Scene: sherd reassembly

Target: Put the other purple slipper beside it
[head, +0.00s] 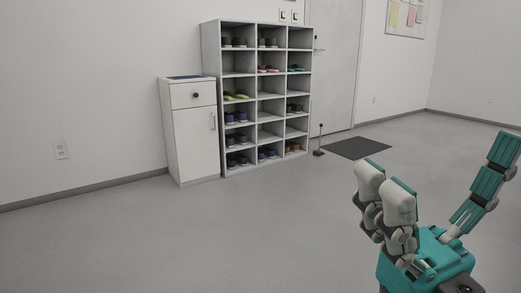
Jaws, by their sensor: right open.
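I cannot make out a purple slipper for certain in the head view. A small pinkish-red pair of footwear (268,69) sits in the middle column of the shoe rack (224,95), second row from the top; its exact colour and kind are too small to tell. My right gripper (442,168) is in the lower right, its teal and white fingers spread wide, open and empty. It is in the foreground, well apart from the rack. My left gripper is out of view.
The rack holds several other pairs, including green (236,95) and teal (296,69) ones; some compartments are empty. A white cabinet (195,145) stands left of it. A dark mat (357,148) lies by the door (335,65). The grey floor between is clear.

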